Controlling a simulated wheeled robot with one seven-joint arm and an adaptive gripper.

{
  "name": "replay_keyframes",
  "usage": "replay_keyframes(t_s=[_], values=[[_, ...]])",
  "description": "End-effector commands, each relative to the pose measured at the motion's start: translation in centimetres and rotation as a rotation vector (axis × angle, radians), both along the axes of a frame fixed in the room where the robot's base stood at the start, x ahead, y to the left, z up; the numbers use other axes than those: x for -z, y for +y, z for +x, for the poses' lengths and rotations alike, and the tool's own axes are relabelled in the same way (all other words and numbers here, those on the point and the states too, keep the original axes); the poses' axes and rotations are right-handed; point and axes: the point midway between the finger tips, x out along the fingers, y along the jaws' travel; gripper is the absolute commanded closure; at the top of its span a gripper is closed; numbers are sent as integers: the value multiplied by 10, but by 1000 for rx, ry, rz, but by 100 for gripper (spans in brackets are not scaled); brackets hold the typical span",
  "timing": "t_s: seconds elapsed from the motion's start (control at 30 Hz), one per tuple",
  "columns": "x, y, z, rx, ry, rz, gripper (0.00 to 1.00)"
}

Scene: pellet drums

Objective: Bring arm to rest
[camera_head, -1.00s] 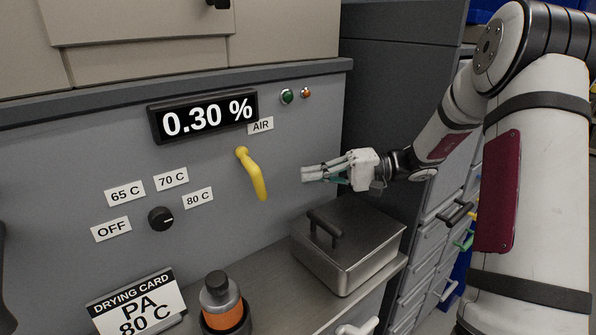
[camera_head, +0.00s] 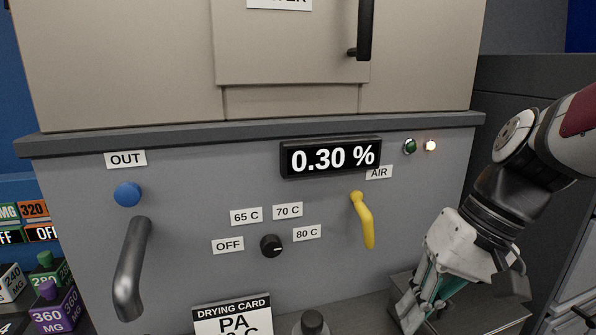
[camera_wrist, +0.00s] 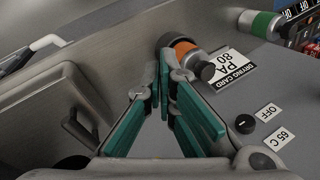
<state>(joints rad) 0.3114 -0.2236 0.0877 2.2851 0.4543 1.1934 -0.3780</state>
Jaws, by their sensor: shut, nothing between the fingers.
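My gripper (camera_head: 418,306) is at the lower right of the head view, pointing down in front of the grey panel, over the steel lidded box (camera_head: 480,310). Its teal-padded fingers also show in the wrist view (camera_wrist: 163,92), with their tips together and nothing between them. My arm comes in from the right edge. In the wrist view the box's dark handle (camera_wrist: 78,130) lies to the left of the fingers. The gripper hides part of the box in the head view.
The panel carries a yellow AIR lever (camera_head: 363,222), a black knob (camera_head: 271,245) pointing toward 80 C, a 0.30 % display (camera_head: 331,157), a blue button (camera_head: 127,194) and a grey handle (camera_head: 132,270). An orange-banded bottle (camera_wrist: 185,50) stands by the drying card (camera_wrist: 232,70).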

Motion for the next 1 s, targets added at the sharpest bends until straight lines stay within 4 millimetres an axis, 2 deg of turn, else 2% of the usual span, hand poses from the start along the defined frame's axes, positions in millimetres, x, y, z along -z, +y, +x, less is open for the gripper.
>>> replay_keyframes(t_s=[0.03, 0.2, 0.4, 0.6, 1.0], values=[[-3, -1, -13, -7, -34, -60, 100], [-7, -15, -46, 3, -155, -244, 100], [-12, -32, -67, 24, -306, -374, 100], [-14, -39, -74, 36, -378, -419, 100], [-14, -40, -74, 38, -381, -421, 100]])
